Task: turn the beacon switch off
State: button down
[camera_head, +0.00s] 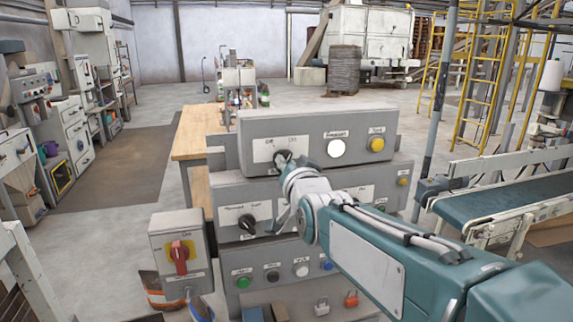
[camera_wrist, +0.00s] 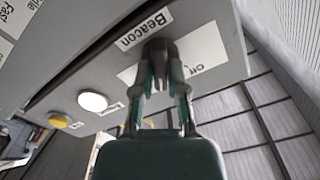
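The beacon switch is a black rotary knob (camera_wrist: 160,48) on the grey top control box (camera_head: 245,130). In the wrist view a "Beacon" label (camera_wrist: 145,29) sits beside it, and a white plate (camera_wrist: 200,58) reading "Off" lies behind it. My gripper (camera_wrist: 161,78) is at the knob, with one finger on each side and the fingertips close against it; it appears shut on the knob. In the head view my gripper (camera_head: 285,162) covers most of the knob, so its exact pointing is hard to read.
A white button (camera_head: 336,148) and a yellow button (camera_head: 377,144) sit right of the switch. Below are more panels with a black knob (camera_head: 247,224) and several coloured buttons. A red switch (camera_head: 179,257) on a small box stands at left. A conveyor (camera_head: 510,203) is at right.

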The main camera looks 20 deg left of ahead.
jog(key=shift+n, duration=0.3)
jog(key=n, duration=1.1)
jog(key=shift+a+f, duration=0.1)
dwell(0.3)
jog(key=shift+n, duration=0.3)
dwell(0.3)
jog(key=c, duration=0.7)
grip_release()
jog(key=shift+o, duration=0.2)
jog(key=shift+a, duration=0.1)
